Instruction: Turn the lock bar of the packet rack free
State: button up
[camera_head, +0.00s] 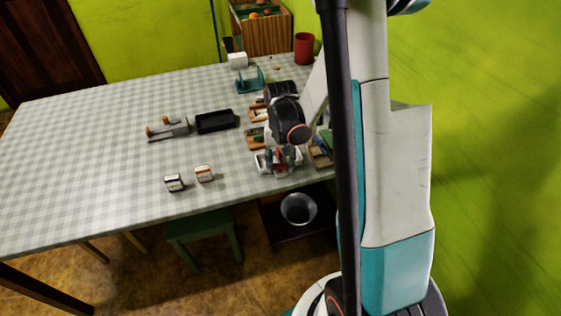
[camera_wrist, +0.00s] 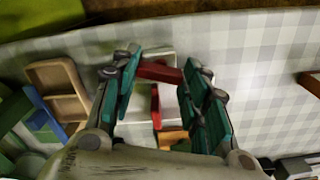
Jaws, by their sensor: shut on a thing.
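The packet rack shows in the wrist view as a pale, narrow body (camera_wrist: 138,133) between and below my fingers. A red bar (camera_wrist: 160,71), which looks like its lock bar, lies crosswise at the rack's far end. My gripper (camera_wrist: 162,73) has its teal-padded fingertips at the two ends of this bar and is shut on it. Another red part (camera_wrist: 156,106) runs lengthwise on the rack. In the head view, my gripper (camera_head: 279,160) is over the rack near the table's front edge and hides most of it. I cannot tell the bar's exact angle to the rack.
Two small boxes, one dark-sided (camera_head: 174,183) and one orange-marked (camera_head: 204,173), stand on the checked table (camera_head: 80,165). A wooden tray (camera_wrist: 57,88) is close left of my fingers. The table's left side is clear.

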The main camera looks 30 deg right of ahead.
aim_at(280, 164)
jog(key=n, duration=0.4)
dwell(0.3)
jog(key=o, duration=1)
jog(key=shift+o, duration=0.2)
jog(key=shift+r, duration=0.1)
notch_tip(280, 164, up, 12)
